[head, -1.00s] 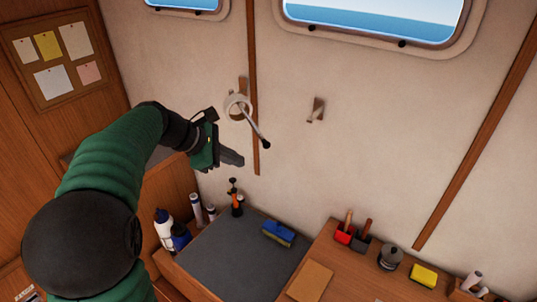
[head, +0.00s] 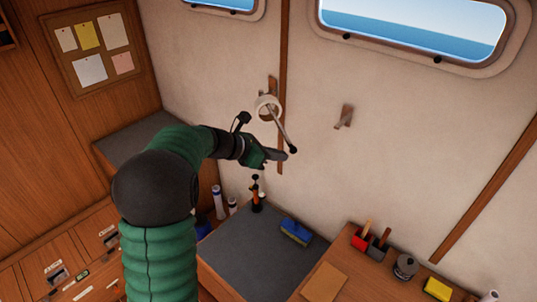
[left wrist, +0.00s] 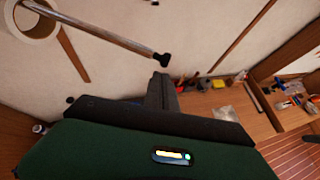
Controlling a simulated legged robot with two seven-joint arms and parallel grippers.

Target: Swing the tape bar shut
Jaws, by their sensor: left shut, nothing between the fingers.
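The tape bar (head: 281,128) is a thin pale rod with a dark knob at its free end. It slants down and right from a wooden wall bracket (head: 272,84), with a white tape roll (head: 264,106) around its upper part. A second wooden bracket (head: 344,117) is on the wall to the right, apart from the bar. My left gripper (head: 281,155) is shut and empty, close beside the knob; I cannot tell if they touch. In the left wrist view the bar (left wrist: 105,38) ends just above the shut fingers (left wrist: 161,88). My right gripper is out of view.
A grey-topped bench with a blue brush (head: 296,231) and bottles (head: 218,202) is below. A wooden counter holds red and dark holders, a dark jar (head: 405,266) and a yellow sponge (head: 438,288). The wall between the bar and the right bracket is clear.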

